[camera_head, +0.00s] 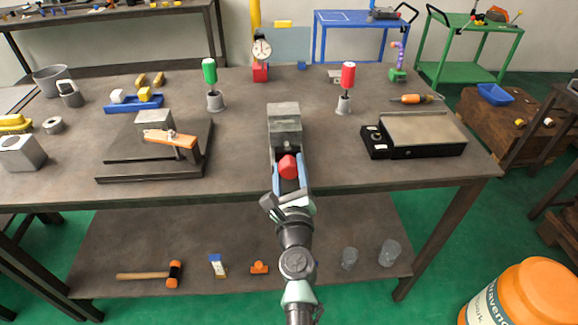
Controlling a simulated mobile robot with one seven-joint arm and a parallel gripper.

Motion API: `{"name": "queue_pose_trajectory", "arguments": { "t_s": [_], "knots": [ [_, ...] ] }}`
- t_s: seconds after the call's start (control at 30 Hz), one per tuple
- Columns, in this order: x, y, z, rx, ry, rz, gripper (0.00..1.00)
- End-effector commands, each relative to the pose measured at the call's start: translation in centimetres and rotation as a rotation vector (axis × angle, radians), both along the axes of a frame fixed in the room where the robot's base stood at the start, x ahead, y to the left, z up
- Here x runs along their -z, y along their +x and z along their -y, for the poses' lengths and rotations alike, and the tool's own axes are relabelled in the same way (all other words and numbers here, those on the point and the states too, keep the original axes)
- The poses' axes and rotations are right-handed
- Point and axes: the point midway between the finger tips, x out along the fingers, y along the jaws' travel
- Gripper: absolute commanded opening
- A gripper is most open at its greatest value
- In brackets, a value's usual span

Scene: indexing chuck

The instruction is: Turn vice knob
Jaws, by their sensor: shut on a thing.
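The vice (284,124) is a grey metal block with a long body, standing near the middle of the workbench and pointing to the front edge. A red knob (287,167) sits at its near end. My gripper (288,180) reaches up from the front edge of the bench, with its blue-sided fingers on either side of the red knob. The fingers are shut on the knob. My wrist hides the part of the vice below the knob, if any.
Green-handled (209,70) and red-handled (348,75) tools stand in holders behind. A dial gauge (261,49) stands at the back. Bare bench top flanks the vice.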

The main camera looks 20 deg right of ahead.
Motion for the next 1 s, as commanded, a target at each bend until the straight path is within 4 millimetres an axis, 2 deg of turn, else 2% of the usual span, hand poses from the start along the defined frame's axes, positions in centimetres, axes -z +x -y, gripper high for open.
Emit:
{"name": "queue_pose_trajectory", "arguments": {
  "t_s": [0.4, 0.9, 0.93, 1.0],
  "knots": [
    [-0.03, -0.03, 0.13, 0.003, 0.158, 0.045, 0.01],
    [-0.03, -0.04, 0.17, 0.003, 0.173, 0.051, 0.01],
    [-0.03, -0.04, 0.17, 0.003, 0.173, 0.051, 0.6],
    [-0.03, -0.04, 0.16, 0.003, 0.173, 0.051, 0.73]
  ]
}}
